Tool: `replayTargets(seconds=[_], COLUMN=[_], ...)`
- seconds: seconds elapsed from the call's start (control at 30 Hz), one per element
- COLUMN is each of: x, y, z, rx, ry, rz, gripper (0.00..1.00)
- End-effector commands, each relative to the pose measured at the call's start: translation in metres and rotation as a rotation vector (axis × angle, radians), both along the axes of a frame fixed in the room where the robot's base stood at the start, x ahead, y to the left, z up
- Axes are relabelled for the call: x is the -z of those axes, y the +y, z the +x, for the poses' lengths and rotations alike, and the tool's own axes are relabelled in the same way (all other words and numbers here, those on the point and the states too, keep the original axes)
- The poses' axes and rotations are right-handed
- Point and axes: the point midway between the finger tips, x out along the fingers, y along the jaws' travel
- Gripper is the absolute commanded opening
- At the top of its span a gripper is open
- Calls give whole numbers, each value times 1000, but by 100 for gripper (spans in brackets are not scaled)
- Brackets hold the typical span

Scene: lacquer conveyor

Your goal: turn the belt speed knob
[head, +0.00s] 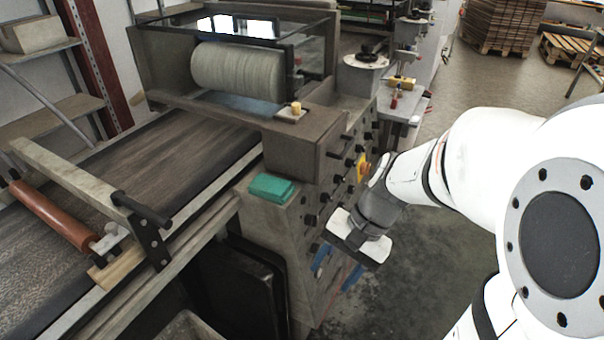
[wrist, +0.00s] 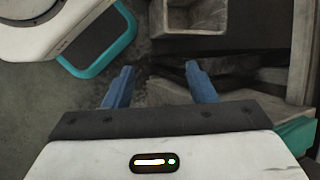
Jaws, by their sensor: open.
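The machine's side panel (head: 318,190) carries several black knobs in rows, and I cannot tell which one is the belt speed knob. A yellow plate with a red part (head: 362,168) sits among them. A small yellowish knob (head: 296,107) stands on a light plate on top of the machine. My gripper (head: 336,270) is beside the lower panel, pointing down, its two blue fingers apart. In the wrist view my gripper (wrist: 159,70) is open and empty, with floor between the fingers. No knob shows in the wrist view.
A teal block (head: 271,187) lies on the machine's corner ledge. The dark belt (head: 130,165) runs on the left, with an orange-brown roller (head: 53,215) across it. A grey bin (wrist: 195,18) shows ahead in the wrist view. Bare floor (head: 440,255) lies right of the panel.

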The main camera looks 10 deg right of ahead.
Motion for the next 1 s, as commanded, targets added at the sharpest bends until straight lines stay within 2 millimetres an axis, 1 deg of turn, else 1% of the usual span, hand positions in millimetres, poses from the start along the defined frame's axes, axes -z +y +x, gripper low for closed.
replayTargets(seconds=[0.03,0.1,0.17,0.2,0.27,0.3,0.37,0.4,0.5,0.6,0.7,0.77,0.87,1.0], x=[39,63,83,96,116,128,147,159,186,207,219,222,223,223], y=[2,7,8,7,2,-3,-14,-23,-47,-70,-86,-91,-90,-75], z=[7,20,33,44,61,74,92,103,128,144,153,157,162,172], rx=[109,255,381,464,589,671,787,859,1014,1128,1196,1218,1231,1229], ry=[88,191,277,329,403,449,510,543,606,644,661,666,668,669], rz=[89,217,329,406,524,602,720,793,960,1087,1168,1196,1214,1212], gripper=[51,51,51,51,51,51,51,51,51,51,51,51,51,51])
